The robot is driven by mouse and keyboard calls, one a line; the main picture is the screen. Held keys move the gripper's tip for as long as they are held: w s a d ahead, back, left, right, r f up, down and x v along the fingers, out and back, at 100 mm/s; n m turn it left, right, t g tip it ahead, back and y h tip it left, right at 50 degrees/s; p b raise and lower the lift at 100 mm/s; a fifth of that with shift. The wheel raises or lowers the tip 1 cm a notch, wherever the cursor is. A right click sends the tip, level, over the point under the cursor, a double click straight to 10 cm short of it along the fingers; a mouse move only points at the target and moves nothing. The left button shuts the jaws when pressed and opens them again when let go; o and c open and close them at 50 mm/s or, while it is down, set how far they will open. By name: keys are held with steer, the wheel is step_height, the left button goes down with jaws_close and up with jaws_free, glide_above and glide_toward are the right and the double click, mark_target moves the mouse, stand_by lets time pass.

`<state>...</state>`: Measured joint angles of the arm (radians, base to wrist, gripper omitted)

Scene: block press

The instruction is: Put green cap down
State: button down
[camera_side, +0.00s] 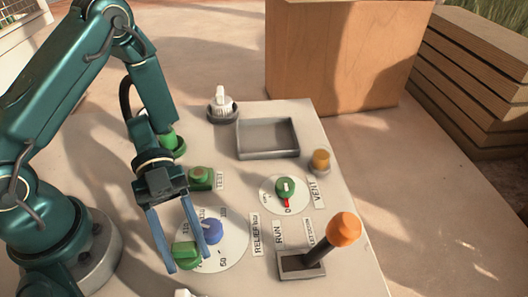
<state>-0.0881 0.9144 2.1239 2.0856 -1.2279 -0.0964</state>
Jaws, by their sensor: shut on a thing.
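The green cap (184,252) is between the blue fingers of my gripper (190,262), at the lower left of the panel (240,280). My gripper points down and is shut on the cap. The cap shows in front of the large white dial, close to the blue dial knob (207,231). I cannot tell whether the cap's underside touches the panel. The fingers hide part of the cap and of the dial.
An empty grey tray (268,153) sits at the panel's back. An orange-topped lever (344,228) rises at the right. A green TEST button (201,178), a small green knob (285,186), an amber button (320,160) and a white knob (223,104) stand around.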

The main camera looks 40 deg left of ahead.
steer(key=shift+r, duration=1.4)
steer(key=s+d+r+v, duration=0.1)
steer(key=r+v, duration=0.1)
steer(key=v, duration=1.1)
steer(key=w+f+n+t, duration=0.1)
steer(key=w+n+t, duration=0.95)
steer(key=w, duration=0.45)
steer(key=w+a+r+n+t+y, duration=0.2)
steer(key=w+a+n+t+y, duration=0.5)
steer(key=w+a, duration=0.15)
steer(key=w+d+f, duration=0.1)
steer(key=d+f, duration=0.1)
steer(key=d, duration=0.1)
steer(key=w+d+f, duration=0.1)
steer(key=d+f, duration=0.1)
steer(key=d, duration=0.1)
steer(key=w+d+f, duration=0.1)
steer(key=d+f, duration=0.1)
steer(key=d, duration=0.2)
steer(key=shift+w+f, duration=0.1)
steer(key=shift+w, duration=0.15)
steer(key=shift+f, duration=2.05)
